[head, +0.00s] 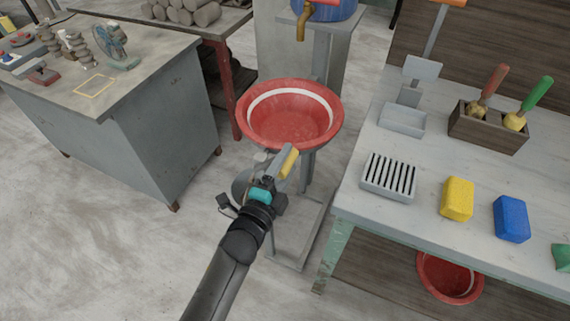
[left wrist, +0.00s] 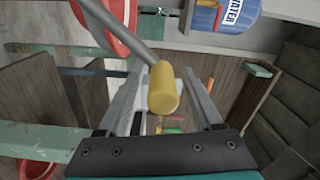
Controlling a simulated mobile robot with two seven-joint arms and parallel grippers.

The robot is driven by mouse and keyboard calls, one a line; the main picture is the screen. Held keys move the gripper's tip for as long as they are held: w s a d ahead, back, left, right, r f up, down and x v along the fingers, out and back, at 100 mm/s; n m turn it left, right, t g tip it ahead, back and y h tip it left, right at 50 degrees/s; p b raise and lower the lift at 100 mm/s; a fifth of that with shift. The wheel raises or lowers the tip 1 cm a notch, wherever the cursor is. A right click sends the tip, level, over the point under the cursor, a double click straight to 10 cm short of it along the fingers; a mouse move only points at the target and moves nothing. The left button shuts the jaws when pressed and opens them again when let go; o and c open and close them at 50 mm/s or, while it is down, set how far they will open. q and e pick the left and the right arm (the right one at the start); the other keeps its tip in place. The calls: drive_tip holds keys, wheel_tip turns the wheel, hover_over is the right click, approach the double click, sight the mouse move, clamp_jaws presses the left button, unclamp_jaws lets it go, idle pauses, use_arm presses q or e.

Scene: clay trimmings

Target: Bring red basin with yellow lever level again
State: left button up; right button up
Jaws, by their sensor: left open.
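The red basin (head: 300,124) with a white band inside sits on a grey metal stand (head: 310,190) in the middle of the head view. Its rim looks slightly lower on the left, but the tilt is hard to judge. Part of the basin shows at the top of the left wrist view (left wrist: 110,28). The yellow lever grip (head: 289,162) is below the basin's near side. In the left wrist view the yellow grip (left wrist: 163,90), on a grey rod, is between the two fingers. My left gripper (head: 275,172) is open around it. My right gripper is out of view.
A blue container with a brass tap (head: 301,26) is above the basin. The right workbench (head: 420,160) carries yellow and blue blocks, a slotted tray and a wooden tool box. A grey table (head: 150,85) is at the left. A second red basin (head: 450,280) is under the bench.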

use_arm(q)
drive_tip(key=shift+s, duration=0.1)
drive_tip(key=v, duration=1.5)
drive_tip(key=shift+p, duration=0.4)
drive_tip(key=s+a+f+n+g+y, duration=0.1)
drive_tip(key=s+f+n+g, duration=0.2)
drive_tip(key=f, duration=0.6)
drive_tip(key=s+a+f+n+g+y, duration=0.2)
drive_tip(key=f+n, duration=0.2)
drive_tip(key=f, duration=0.4)
drive_tip(key=s+a+f+n+g+y, duration=0.1)
drive_tip(key=s+f+n+g, duration=0.2)
drive_tip(key=f, duration=0.6)
drive_tip(key=s+a+f+n+g+y, duration=0.1)
drive_tip(key=s+a+f+n+g, duration=0.2)
drive_tip(key=s+f, duration=0.3)
drive_tip(key=s+a+f+n+g+y, duration=0.1)
drive_tip(key=s+a+f+n+g, duration=0.2)
drive_tip(key=s, duration=1)
wheel_tip(320, 180, down, 4)
drive_tip(key=shift+a+r+n+g, duration=0.2)
drive_tip(key=shift+a+n+g, duration=0.2)
drive_tip(key=shift+n+g, duration=0.5)
